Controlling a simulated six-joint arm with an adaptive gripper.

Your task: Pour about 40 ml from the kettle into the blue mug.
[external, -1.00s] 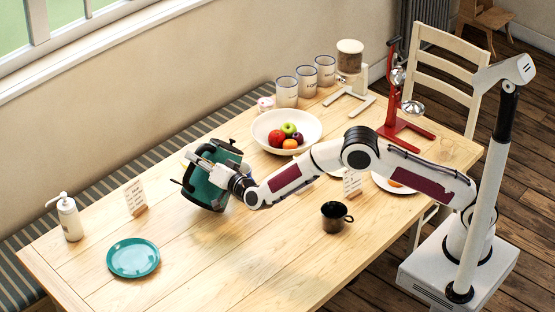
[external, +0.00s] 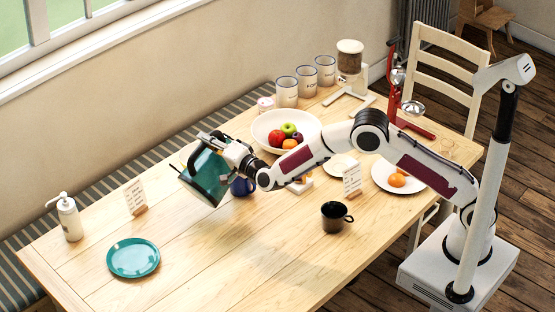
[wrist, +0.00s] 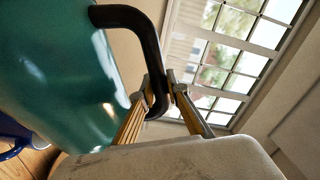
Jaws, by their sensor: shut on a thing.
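The teal kettle (external: 206,176) with a black handle is held above the table in the external view, tilted. My gripper (external: 219,146) is shut on its handle. In the wrist view my gripper's fingers (wrist: 160,98) close around the black handle (wrist: 147,40), and the kettle's teal body (wrist: 65,70) fills the left side. The blue mug (external: 242,186) stands on the table just right of and below the kettle, partly hidden by my arm and the kettle. A piece of blue (wrist: 12,132) shows at the wrist view's left edge. Whether liquid flows cannot be seen.
A black mug (external: 335,216) stands nearer the front. A fruit bowl (external: 263,133) is behind my arm. A teal plate (external: 133,258), a soap bottle (external: 69,218) and a small card (external: 135,198) are at left. A white plate with oranges (external: 388,185) is at right. The front middle table is clear.

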